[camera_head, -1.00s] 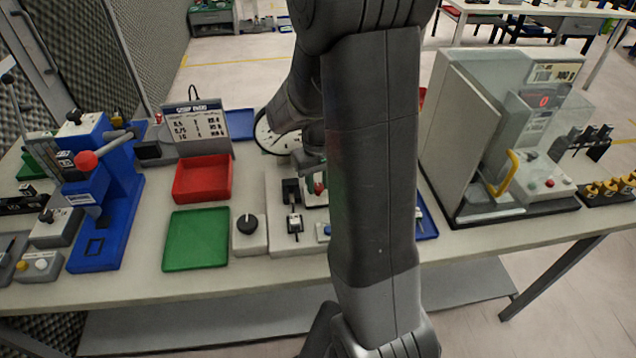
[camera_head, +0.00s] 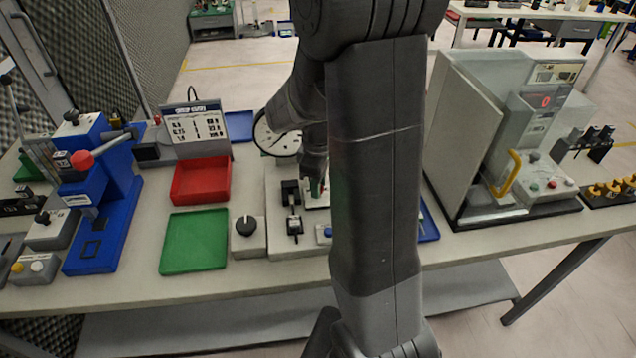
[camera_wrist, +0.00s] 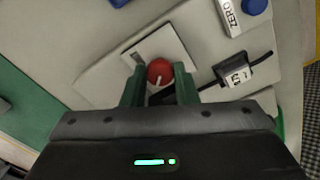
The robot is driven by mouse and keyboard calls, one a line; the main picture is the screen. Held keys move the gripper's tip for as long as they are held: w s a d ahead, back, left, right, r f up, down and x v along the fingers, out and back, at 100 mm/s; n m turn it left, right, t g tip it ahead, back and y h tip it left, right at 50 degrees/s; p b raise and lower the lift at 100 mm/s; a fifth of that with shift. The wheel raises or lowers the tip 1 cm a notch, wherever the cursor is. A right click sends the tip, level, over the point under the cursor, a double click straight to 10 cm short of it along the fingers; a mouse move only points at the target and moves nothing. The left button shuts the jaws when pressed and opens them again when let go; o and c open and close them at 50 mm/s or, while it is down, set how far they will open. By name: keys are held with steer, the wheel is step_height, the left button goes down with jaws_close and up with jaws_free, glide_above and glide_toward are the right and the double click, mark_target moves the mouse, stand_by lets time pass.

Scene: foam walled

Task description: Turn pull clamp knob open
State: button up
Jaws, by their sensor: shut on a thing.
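The red round knob (camera_wrist: 160,70) with a white pointer mark sits between the two green fingers in the wrist view, over a pale square plate (camera_wrist: 172,44). My gripper (camera_wrist: 158,86) is shut on this knob from above. In the head view, my gripper (camera_head: 316,188) is down at the grey fixture base (camera_head: 273,246), and my arm and fingers hide most of the knob and plate. How far the knob is turned is hard to tell.
A grey box with a black knob (camera_head: 246,226), a green tray (camera_head: 194,242) and a red bin (camera_head: 201,180) stand to the left. A blue press (camera_head: 105,215) is further left. A grey machine (camera_head: 455,150) stands right of my arm. A black labelled part (camera_wrist: 238,72) is close to the fingers.

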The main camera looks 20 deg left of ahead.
steer(key=shift+n, duration=0.4)
steer(key=o, duration=1)
steer(key=shift+r, duration=0.1)
step_height(320, 180, up, 14)
steer(key=shift+f, duration=0.15)
steer(key=shift+f, duration=0.1)
step_height(320, 180, down, 14)
steer(key=shift+r, duration=0.15)
stand_by(0.5)
